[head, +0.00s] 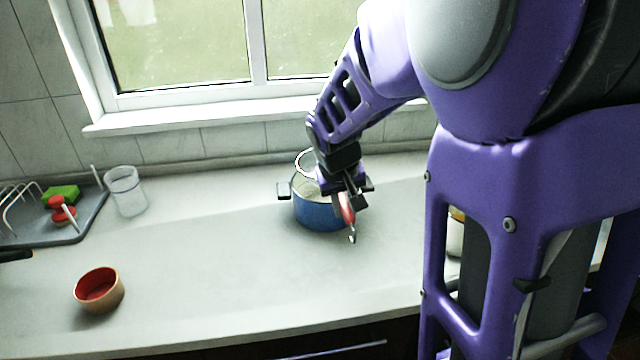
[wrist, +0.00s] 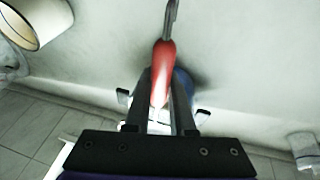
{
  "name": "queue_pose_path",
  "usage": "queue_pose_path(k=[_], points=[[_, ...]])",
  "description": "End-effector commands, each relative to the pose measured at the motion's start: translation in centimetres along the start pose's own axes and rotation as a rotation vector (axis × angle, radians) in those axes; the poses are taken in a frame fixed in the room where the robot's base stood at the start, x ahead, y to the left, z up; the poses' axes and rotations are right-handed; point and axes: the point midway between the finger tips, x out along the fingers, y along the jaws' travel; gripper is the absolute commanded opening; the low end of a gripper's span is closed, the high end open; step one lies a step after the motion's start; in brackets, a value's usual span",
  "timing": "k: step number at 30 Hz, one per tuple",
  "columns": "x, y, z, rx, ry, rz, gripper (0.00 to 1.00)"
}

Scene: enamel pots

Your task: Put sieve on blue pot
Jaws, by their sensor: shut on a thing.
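The blue pot (head: 322,216) stands on the counter below the window, with a dark side handle and a light inside. My gripper (head: 347,195) is over its right side, shut on the red handle of the sieve (head: 347,211). The handle slants down, and its metal hook end hangs in front of the pot. A pale ring at the pot's back appears to be the sieve's rim; whether it touches the pot is unclear. In the wrist view the red sieve handle (wrist: 162,68) is between the fingers of my gripper (wrist: 162,80). A little of the blue pot (wrist: 183,85) shows behind.
A clear cup (head: 125,191) and a grey drying tray (head: 85,221) with a green sponge (head: 62,193) are at left. A brown bowl (head: 98,290), red inside, is front left. A cream container (head: 455,234) is partly hidden at right. The middle front counter is clear.

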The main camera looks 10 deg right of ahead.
Motion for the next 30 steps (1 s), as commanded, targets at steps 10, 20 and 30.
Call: queue_pose_path(k=[10,20,30], points=[[3.6,-0.7,1.1,-0.001,-0.002,0.001,0.00],[4.2,-0.8,1.3,0.000,0.001,0.000,0.00],[5.1,-1.0,1.6,0.000,0.001,0.000,0.24]])
